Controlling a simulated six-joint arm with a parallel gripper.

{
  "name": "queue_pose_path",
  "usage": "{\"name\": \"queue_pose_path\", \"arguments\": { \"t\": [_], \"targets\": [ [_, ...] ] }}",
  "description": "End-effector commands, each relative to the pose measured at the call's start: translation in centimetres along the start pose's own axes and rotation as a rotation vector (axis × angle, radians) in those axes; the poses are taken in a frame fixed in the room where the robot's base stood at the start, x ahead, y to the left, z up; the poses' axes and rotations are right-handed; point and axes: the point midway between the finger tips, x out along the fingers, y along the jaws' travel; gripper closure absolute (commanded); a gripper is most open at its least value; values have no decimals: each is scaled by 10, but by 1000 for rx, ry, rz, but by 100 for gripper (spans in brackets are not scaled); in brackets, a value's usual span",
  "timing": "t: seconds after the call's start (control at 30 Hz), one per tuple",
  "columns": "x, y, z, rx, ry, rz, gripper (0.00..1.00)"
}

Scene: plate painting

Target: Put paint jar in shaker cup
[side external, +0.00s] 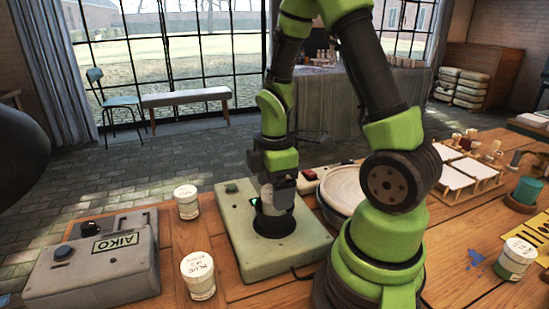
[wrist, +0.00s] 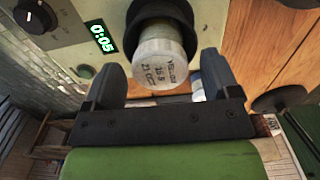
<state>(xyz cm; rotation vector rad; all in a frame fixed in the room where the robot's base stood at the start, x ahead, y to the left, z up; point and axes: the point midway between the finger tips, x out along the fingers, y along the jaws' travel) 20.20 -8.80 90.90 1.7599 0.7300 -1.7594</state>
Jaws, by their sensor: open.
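A white-lidded paint jar (wrist: 163,62) with handwriting on its lid stands in the black shaker cup (wrist: 133,12). The jar also shows in the side view (side external: 286,198), above the cup (side external: 273,225) on the pale green shaker box (side external: 240,255). My gripper (wrist: 165,78) is open, with one finger on each side of the jar's top and narrow gaps between. In the side view my gripper (side external: 277,187) is directly over the cup and partly hides the jar. The shaker's green display (wrist: 100,37) reads 0:05. The jar's bottom is hidden inside the cup.
Two white-lidded jars stand left of the shaker, one farther back (side external: 187,202) and one nearer (side external: 198,275). A grey AIKO box (side external: 95,268) is at far left. A round plate (side external: 343,187) lies behind my arm. A green paint jar (side external: 515,260) is at right.

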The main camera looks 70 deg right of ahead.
Motion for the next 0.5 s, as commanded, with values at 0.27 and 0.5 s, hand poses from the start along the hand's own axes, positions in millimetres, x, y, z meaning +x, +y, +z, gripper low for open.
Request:
{"name": "queue_pose_path", "arguments": {
  "t": [0.27, 0.5],
  "targets": [
    [-56, 1, 0, 2, 5, 12, 18],
    [-94, 1, 0, 0, 2, 7, 18]
  ]
}}
